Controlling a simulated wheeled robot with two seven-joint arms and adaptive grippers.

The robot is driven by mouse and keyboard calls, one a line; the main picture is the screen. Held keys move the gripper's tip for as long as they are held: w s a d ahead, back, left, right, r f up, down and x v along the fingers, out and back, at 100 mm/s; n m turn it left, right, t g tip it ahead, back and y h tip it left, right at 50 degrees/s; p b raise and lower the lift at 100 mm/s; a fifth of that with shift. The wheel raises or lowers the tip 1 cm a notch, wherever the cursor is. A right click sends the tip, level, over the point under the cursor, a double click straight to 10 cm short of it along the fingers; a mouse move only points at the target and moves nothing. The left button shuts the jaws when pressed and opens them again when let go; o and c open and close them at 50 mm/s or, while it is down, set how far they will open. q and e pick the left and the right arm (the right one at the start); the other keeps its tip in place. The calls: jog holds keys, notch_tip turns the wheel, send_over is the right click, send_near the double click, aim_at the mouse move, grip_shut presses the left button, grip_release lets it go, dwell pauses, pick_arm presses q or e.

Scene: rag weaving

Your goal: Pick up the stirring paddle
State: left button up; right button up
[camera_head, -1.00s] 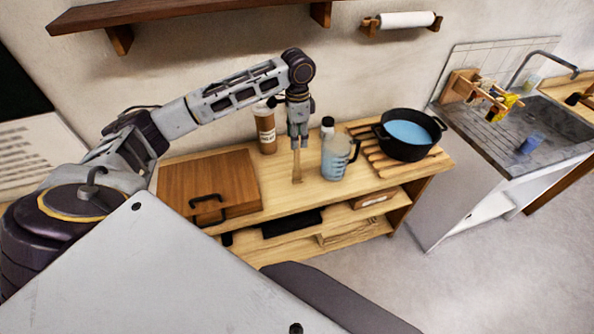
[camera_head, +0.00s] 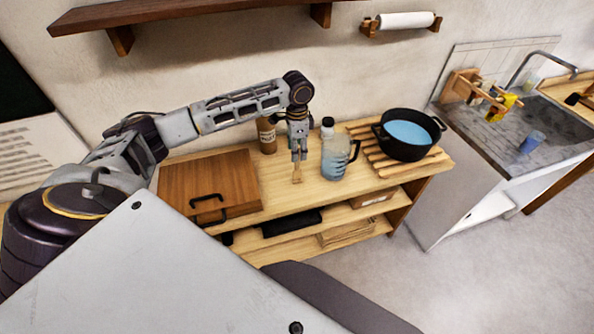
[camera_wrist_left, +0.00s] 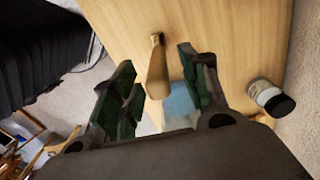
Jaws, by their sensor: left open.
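In the left wrist view the paddle (camera_wrist_left: 157,70) shows between the two fingers of my left gripper (camera_wrist_left: 152,88), with a gap on each side. The gripper is open and points down at the counter from above. My right gripper is not in view.
A measuring jug (camera_head: 338,158) of bluish liquid stands just right of the gripper. A brown bottle (camera_head: 266,136) and a white bottle (camera_head: 327,128) stand behind. A black pot (camera_head: 408,152) sits on a slatted rack (camera_head: 372,152).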

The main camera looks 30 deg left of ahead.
pick_arm(q)
jog(key=shift+f+p, duration=0.3)
jog(key=shift+f, duration=1.9)
jog(key=shift+s, duration=0.1)
grip_shut()
jog(key=shift+r, duration=0.2)
jog(key=shift+r+b, duration=0.45)
jog(key=shift+r, duration=4.4)
jog(key=c, duration=0.8)
grip_release()
grip_shut()
